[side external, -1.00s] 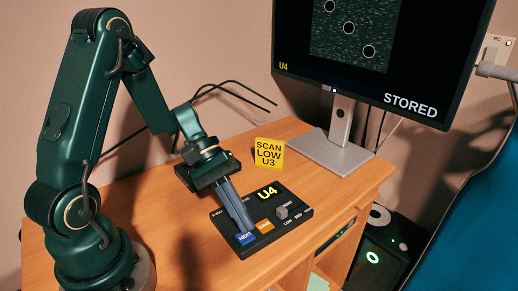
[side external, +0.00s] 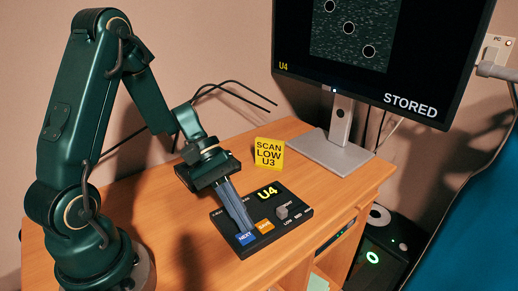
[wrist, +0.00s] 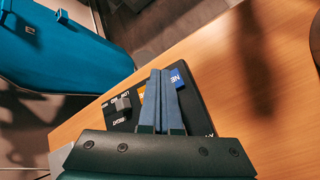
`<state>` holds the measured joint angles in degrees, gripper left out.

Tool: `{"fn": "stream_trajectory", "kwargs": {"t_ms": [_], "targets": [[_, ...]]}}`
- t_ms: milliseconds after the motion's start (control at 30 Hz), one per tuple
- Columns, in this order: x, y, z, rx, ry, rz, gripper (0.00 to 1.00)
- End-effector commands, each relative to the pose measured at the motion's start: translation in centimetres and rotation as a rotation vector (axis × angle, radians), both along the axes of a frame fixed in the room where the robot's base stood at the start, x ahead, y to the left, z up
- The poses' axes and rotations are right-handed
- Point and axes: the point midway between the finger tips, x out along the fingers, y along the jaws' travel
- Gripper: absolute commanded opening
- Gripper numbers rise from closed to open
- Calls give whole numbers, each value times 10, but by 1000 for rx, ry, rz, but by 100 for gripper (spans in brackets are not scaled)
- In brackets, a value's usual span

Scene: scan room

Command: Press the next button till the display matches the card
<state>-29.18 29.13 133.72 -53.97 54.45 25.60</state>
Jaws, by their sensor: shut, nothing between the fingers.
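The dark control panel (side external: 276,241) lies on the desk. Its display (side external: 268,193) reads U4 in yellow. The yellow card (side external: 269,153) stands behind it and reads SCAN LOW U3. The blue NEXT button (side external: 246,239) is at the panel's front left corner, with an orange button (side external: 265,226) beside it. My gripper (side external: 247,228) is shut and empty, its fingertips pointing down at the NEXT button's edge. I cannot tell whether they touch it. In the wrist view the NEXT button (wrist: 179,78) shows right beside the fingertips (wrist: 160,72); the display is hidden there.
A blue padded surface (side external: 470,220) is at the far right.

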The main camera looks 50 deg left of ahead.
Motion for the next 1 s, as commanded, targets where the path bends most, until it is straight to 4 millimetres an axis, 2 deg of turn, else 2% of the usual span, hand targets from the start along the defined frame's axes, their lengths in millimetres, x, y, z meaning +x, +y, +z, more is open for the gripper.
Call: {"fn": "stream_trajectory", "kwargs": {"t_ms": [567,1000], "targets": [[0,0,0,0,0,0,0],[0,0,-9,0,0,0,0]]}}
